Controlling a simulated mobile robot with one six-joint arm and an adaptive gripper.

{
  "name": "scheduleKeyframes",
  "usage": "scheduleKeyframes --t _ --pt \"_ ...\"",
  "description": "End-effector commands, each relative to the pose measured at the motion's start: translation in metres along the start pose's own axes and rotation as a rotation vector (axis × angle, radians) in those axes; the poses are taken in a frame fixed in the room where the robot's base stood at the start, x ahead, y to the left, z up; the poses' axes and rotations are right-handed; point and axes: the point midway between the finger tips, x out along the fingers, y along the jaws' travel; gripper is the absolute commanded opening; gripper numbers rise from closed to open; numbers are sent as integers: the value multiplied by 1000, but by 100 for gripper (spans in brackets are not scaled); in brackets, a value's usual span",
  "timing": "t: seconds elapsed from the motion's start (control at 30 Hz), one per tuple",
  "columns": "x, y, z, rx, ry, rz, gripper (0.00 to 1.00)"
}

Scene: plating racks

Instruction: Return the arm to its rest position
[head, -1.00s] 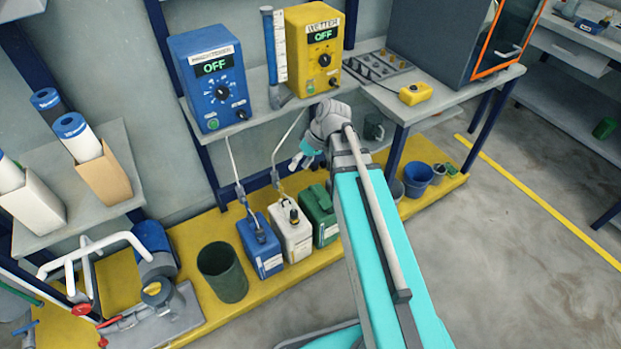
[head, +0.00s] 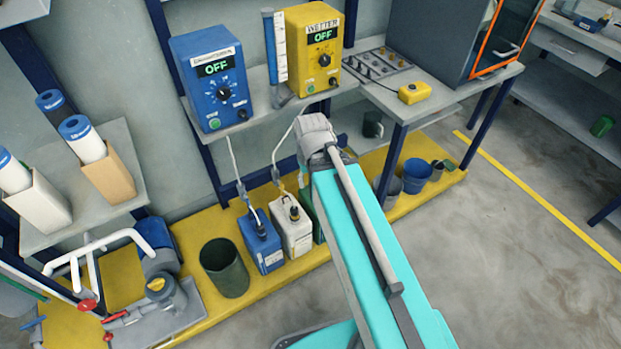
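My arm (head: 352,225) reaches up from the bottom right of the head view, with its turquoise link ending in a grey joint (head: 315,135) in front of the shelf under the yellow box. My gripper is hidden behind the arm, so its fingers do not show. No held object is visible.
A blue control box (head: 212,80) and a yellow one (head: 313,50), both reading OFF, stand on the shelf. Blue (head: 261,243) and white (head: 291,230) canisters and a dark green bin (head: 224,267) stand on the yellow platform (head: 205,318). The floor (head: 500,250) at right is clear.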

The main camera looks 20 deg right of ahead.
Motion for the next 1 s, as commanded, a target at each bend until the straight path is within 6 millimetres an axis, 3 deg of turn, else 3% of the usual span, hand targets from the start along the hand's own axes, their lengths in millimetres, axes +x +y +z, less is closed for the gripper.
scheduleKeyframes --t 0.57,0.77,1.0 --pt "-7 0 1 5 0 8 54" --pt "-30 0 1 5 0 8 54" --pt "-73 0 1 5 0 8 54"
